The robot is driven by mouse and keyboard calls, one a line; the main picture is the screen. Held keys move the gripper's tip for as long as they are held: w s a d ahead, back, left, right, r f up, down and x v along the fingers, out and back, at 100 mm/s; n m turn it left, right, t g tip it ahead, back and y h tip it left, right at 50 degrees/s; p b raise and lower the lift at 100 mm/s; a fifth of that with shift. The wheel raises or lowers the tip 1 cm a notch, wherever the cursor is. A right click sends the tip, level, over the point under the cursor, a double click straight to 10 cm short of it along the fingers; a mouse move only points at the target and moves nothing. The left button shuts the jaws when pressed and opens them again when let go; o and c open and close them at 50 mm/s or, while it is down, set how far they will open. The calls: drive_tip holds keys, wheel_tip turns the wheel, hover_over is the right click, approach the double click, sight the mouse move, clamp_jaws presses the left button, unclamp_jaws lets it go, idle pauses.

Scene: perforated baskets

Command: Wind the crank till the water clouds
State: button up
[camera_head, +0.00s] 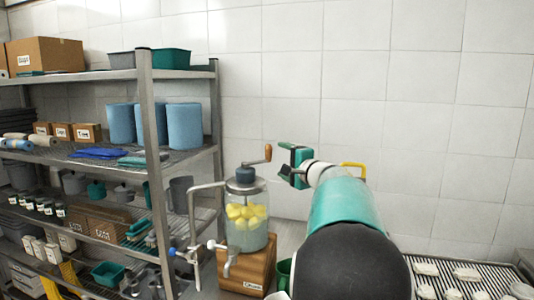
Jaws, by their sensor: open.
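A glass jar (246,226) with a dark lid stands on a wooden box (250,272) left of centre. It holds yellow chunks in its upper part and pale greenish liquid below. A crank (257,162) with a wooden upright handle (268,153) rises from the lid and points right. My gripper (286,160) is at the end of my arm, just right of the handle in the picture. Its jaws are open and point left, with nothing seen between them. Whether it touches the handle cannot be told, but a small gap shows.
A metal shelf rack (152,150) with bins, boxes and blue rolls fills the left side. Metal pipes with a tap (228,262) stand by the jar. A green mug (284,273) is partly hidden by my arm. A ribbed rack (455,276) with pale pieces lies at lower right.

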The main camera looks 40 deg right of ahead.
sight(270, 154)
drive_tip(key=x, duration=1)
drive_tip(key=shift+w+r, duration=0.15)
drive_tip(key=shift+w, duration=0.2)
drive_tip(key=c, duration=1.4)
